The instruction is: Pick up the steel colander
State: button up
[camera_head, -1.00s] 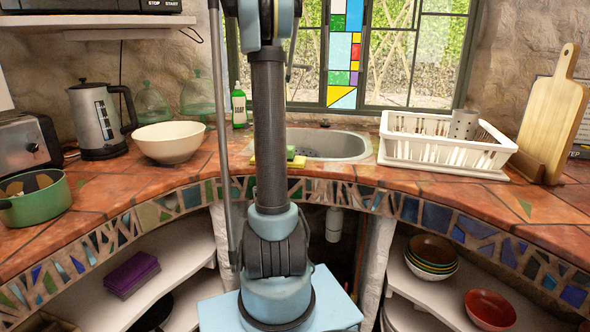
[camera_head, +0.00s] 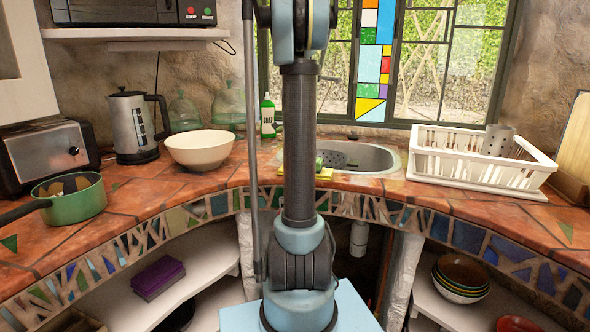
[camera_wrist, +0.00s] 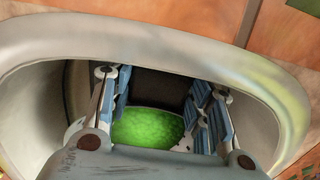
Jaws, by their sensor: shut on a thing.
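My gripper is hidden in the head view. In the wrist view my gripper (camera_wrist: 158,112) reaches down inside a broad, smooth grey curved rim (camera_wrist: 150,28), its two fingers apart with something between them. The exact contact is hard to make out. A bright green patch (camera_wrist: 148,127) and a dark area show between the fingers.
The sink (camera_head: 372,158) is set in the tiled counter. A yellow sponge (camera_head: 325,175) lies at its front edge. A white dish rack (camera_head: 480,165) stands right, a cream bowl (camera_head: 198,150) left, and a soap bottle (camera_head: 267,118) behind. A green pot (camera_head: 75,203) sits far left.

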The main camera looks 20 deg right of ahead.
notch_tip(320, 180, up, 14)
dwell(0.4)
jog(key=o, duration=0.8)
grip_shut()
